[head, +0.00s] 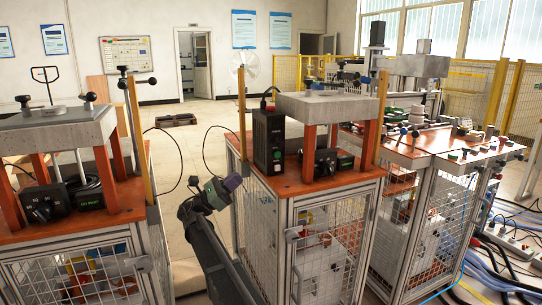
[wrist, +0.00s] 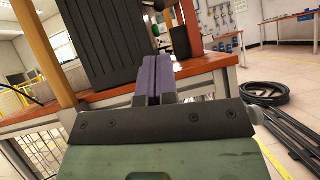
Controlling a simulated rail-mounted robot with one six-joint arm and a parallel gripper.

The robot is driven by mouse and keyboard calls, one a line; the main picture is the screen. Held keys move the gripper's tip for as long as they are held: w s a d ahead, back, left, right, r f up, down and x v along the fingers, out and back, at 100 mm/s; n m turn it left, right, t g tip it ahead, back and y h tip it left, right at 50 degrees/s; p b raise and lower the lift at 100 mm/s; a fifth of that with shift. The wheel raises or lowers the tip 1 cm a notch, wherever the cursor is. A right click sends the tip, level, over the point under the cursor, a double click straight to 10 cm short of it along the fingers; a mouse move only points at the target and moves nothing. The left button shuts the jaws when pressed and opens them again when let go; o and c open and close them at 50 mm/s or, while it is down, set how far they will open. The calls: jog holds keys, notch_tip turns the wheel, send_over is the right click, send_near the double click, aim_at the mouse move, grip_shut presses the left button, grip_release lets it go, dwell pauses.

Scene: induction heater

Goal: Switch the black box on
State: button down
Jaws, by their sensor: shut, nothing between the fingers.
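The black box (head: 268,142) stands upright on the orange top of the middle bench, with a cable at its top. In the wrist view its dark ribbed side (wrist: 92,40) fills the upper left. My gripper (head: 232,182) is at the left edge of that bench, left of the box and a little lower, apart from it. In the wrist view its purple fingers (wrist: 152,78) are shut together with nothing between them, pointing to the right of the box's ribbed side.
A grey block (head: 328,106) on orange posts stands right of the box, with a black control unit (head: 326,162) beneath. A yellow post (head: 241,115) rises at the bench's left edge, near my gripper. Open floor lies behind, between the left and middle benches.

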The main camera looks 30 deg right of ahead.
aim_at(279, 142)
jog(key=p+x, duration=0.8)
jog(key=x, duration=0.5)
jog(key=shift+d+r, duration=0.2)
jog(key=shift+d, duration=0.05)
jog(key=shift+s+d, duration=0.1)
jog(key=shift+d, duration=0.2)
